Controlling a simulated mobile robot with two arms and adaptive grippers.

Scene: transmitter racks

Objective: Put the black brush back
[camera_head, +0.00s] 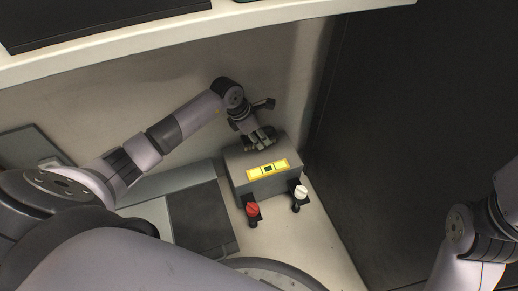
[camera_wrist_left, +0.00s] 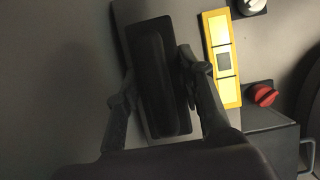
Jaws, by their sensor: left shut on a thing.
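The black brush (camera_wrist_left: 158,80) shows in the left wrist view as a long dark block between the two fingers of my left gripper (camera_wrist_left: 160,88). The fingers are shut on its sides. It lies over or against the top of a grey box (camera_head: 236,160); I cannot tell whether it touches the surface. In the head view my left gripper (camera_head: 262,138) is at the back top edge of this box and mostly hides the brush. My right arm shows at the right edge of the head view, but its gripper is out of the picture.
The grey box carries a yellow label plate (camera_head: 268,169), with a red knob (camera_head: 252,209) and a white knob (camera_head: 301,192) at its front. A dark cabinet wall (camera_head: 410,110) stands close on the right. A pale shelf edge (camera_head: 150,40) runs across the top.

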